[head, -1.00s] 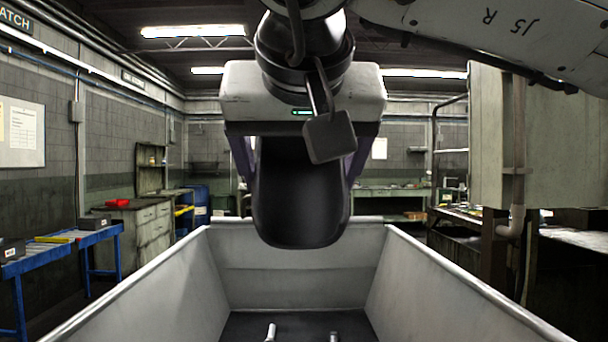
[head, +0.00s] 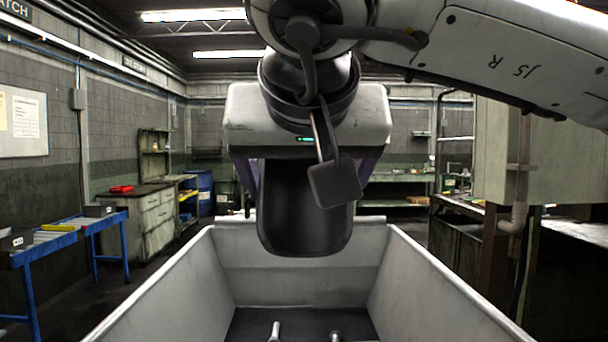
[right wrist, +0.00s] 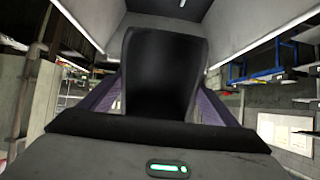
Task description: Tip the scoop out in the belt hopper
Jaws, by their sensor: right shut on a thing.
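My right gripper (head: 306,195) is shut on the black scoop (head: 300,232), with a finger on each side of it. The scoop hangs above the grey-white belt hopper (head: 150,300), near its far end, with its dark rounded face toward me. I cannot see any contents in the scoop. Two bolts, a left one (head: 274,331) and a right one (head: 335,336), lie on the hopper's dark floor. In the right wrist view the scoop (right wrist: 165,75) stands between the fingers, with a pale hopper wall (right wrist: 237,32) beyond. My left gripper is not in view.
A blue workbench (head: 75,232) stands at the left and a grey drawer cabinet (head: 150,215) behind it. A large pale machine housing (head: 545,150) and a bench stand at the right. The hopper's sloping walls surround the space below the scoop.

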